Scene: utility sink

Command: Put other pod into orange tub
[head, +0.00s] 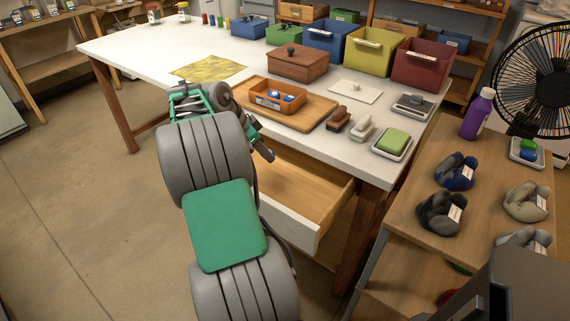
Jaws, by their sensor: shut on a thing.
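The orange tub (279,96) stands on a wooden board on the white table. Small blue and white rounded things (288,98) show inside it; I cannot tell exactly how many. My arm reaches up from the bottom of the view to the table's front edge. My gripper (264,150) points down and right, above the back left of the open drawer and in front of the tub. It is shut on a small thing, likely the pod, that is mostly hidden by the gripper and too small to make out.
The open wooden drawer (305,190) juts out below the tabletop and looks empty where visible. A brown lidded box (298,62) stands behind the tub. A yellow cloth (208,68) lies left.

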